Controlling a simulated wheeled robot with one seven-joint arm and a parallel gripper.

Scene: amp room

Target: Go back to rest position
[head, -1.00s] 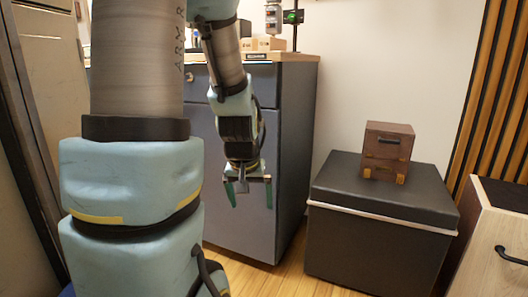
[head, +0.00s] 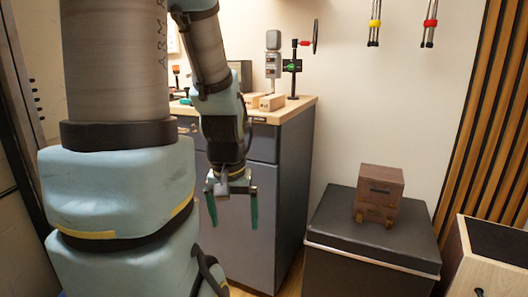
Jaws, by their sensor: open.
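My gripper (head: 232,210) hangs from my arm with its two green fingers pointing down and spread apart. It is open, with nothing between the fingers. It hangs in front of the grey cabinet (head: 285,205), left of the dark box. My own arm covers much of the left side of the view.
A black lidded box (head: 345,235) stands right of the cabinet with a small wooden chest (head: 381,188) on it. Wooden blocks (head: 272,102) and a stand with a green clamp (head: 292,66) are on the cabinet top. A wooden case (head: 485,260) stands at far right.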

